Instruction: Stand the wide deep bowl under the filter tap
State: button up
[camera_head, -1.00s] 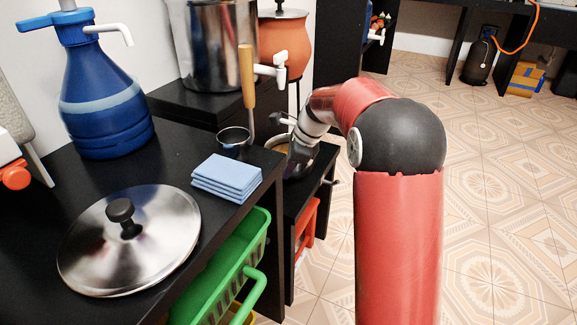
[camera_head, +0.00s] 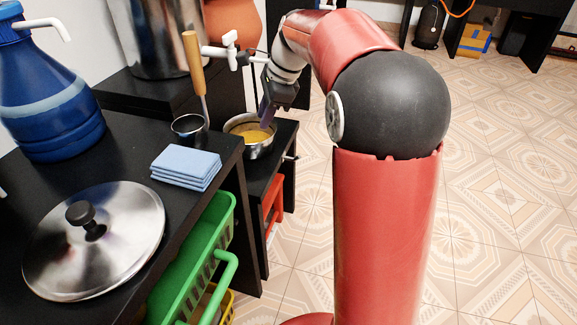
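A round metal bowl (camera_head: 236,146) with a yellowish inside stands upright on a low black stand beyond the near counter. The white filter tap (camera_head: 224,48) sticks out in front of the orange clay filter (camera_head: 240,22), above and slightly to the left of the bowl in the picture. My gripper (camera_head: 266,119) points down over the right part of the bowl, its fingertips at or inside the opening. Whether the fingers touch the bowl or are parted cannot be made out at this size and angle.
A small dark pot (camera_head: 189,128) with an upright wooden handle stands at the counter edge, left of the bowl. Folded blue cloths (camera_head: 186,165), a metal lid (camera_head: 95,240) and a blue jug (camera_head: 50,100) are on the counter. Open tiled floor (camera_head: 500,200) lies right.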

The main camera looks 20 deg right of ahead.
jog(key=s+r+n+t+h, duration=0.1)
jog(key=s+r+n+h, duration=0.1)
jog(key=s+n, duration=1.15)
jog(key=s+f+n+t+h, duration=0.1)
jog(key=s+f+n, duration=0.1)
jog(key=s, duration=0.6)
jog(key=s+f+n+t, duration=0.1)
jog(key=s+f+n, duration=0.2)
jog(key=s, duration=0.5)
jog(key=shift+h, duration=0.4)
jog(key=shift+f, duration=0.1)
